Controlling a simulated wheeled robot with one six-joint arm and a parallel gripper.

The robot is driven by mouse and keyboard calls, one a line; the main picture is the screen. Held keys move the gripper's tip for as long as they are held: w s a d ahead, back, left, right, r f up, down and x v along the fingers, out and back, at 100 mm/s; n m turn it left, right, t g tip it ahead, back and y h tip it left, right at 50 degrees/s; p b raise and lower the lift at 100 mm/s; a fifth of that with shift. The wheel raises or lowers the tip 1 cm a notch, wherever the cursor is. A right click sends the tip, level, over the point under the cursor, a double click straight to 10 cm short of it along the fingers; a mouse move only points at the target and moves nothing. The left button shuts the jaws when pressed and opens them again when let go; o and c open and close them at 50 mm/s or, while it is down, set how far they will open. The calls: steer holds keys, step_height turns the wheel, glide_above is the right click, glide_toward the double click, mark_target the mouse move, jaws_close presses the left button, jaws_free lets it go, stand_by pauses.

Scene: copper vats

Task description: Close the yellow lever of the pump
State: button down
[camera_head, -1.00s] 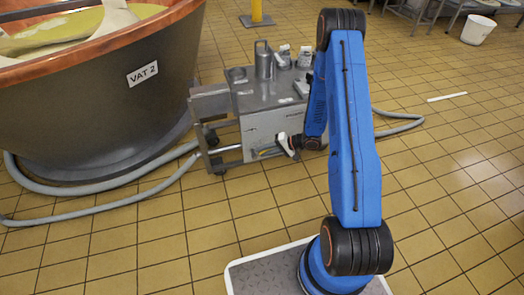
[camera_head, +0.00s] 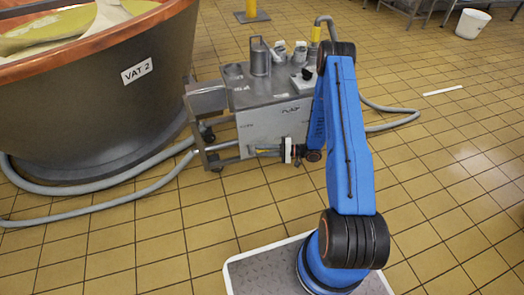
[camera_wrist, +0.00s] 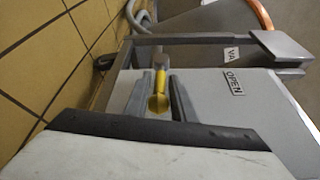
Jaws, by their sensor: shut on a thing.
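The pump (camera_head: 262,124) is a grey metal box on a low wheeled frame beside the vat. Its yellow lever (camera_wrist: 159,98) shows in the wrist view between the two dark fingers of my gripper (camera_wrist: 158,88). The gripper is shut on the lever. An OPEN label (camera_wrist: 233,82) is on the pump face to the right of the lever. In the head view my gripper (camera_head: 282,151) is at the lower front of the pump. The lever is small there and partly covered by the gripper.
The copper-rimmed vat (camera_head: 100,100) labelled VAT 2 stands left of the pump. Grey hoses (camera_head: 110,211) lie on the tiled floor to the left and behind right. A white bucket (camera_head: 472,24) stands far right.

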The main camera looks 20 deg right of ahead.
stand_by(0.3)
steer(key=c, duration=1.7)
jaws_free()
steer(key=shift+f, duration=0.1)
steer(key=shift+c, duration=0.2)
steer(key=v, duration=1.7)
steer(key=shift+d, duration=0.2)
